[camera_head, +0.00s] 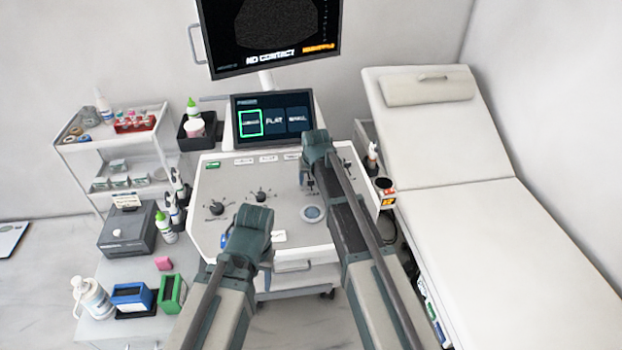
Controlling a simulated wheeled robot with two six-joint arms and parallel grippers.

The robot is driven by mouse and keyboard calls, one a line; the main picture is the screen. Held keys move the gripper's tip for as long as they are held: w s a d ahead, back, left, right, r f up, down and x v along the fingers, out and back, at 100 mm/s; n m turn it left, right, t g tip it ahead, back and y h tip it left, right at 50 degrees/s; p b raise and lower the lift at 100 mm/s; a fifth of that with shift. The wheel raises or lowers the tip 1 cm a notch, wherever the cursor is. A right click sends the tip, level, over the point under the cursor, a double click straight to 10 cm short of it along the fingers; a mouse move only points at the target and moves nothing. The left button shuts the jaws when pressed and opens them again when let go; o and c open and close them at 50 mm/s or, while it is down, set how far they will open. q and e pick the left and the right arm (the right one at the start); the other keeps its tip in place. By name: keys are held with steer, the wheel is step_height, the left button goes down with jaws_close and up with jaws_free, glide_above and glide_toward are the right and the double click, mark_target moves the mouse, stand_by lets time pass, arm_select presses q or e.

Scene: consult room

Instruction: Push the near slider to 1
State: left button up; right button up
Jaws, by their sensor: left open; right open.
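The grey console panel (238,182) stands in the middle, with black knobs (217,208) on its left half and a round trackball (312,213) near its front. I cannot make out the near slider or its setting; my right arm covers part of the panel's right half. My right gripper (315,143) is over the back right of the panel, below the small touchscreen. My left gripper (252,218) is over the panel's front left edge. Both are open and seem empty; their fingertips are mostly hidden behind their own bodies. I cannot tell whether either touches the panel.
The small touchscreen (272,120) and a large monitor (268,35) rise behind the panel. A cream exam couch (470,215) fills the right. A white cart (115,150) and a side table (110,272) with bottles and boxes stand at left.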

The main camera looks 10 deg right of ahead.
steer(key=shift+r, duration=0.15)
steer(key=p+v, duration=1.2)
steer(key=v, duration=0.1)
steer(key=shift+s+r+p, duration=0.2)
steer(key=shift+p, duration=0.15)
steer(key=s+a+f+n+g+b, duration=0.1)
steer(key=s+a+g, duration=0.1)
steer(key=s, duration=0.7)
steer(key=s+a+f+n+g+h+b, duration=0.1)
steer(key=s+a+f+n, duration=0.1)
steer(key=s, duration=0.7)
steer(key=s+a+f+n+g+b, duration=0.1)
steer(key=s+a+g, duration=0.15)
steer(key=s, duration=0.75)
step_height(320, 180, down, 50)
steer(key=b, duration=4.9)
steer(key=shift+w+t, duration=0.35)
steer(key=shift+t, duration=0.1)
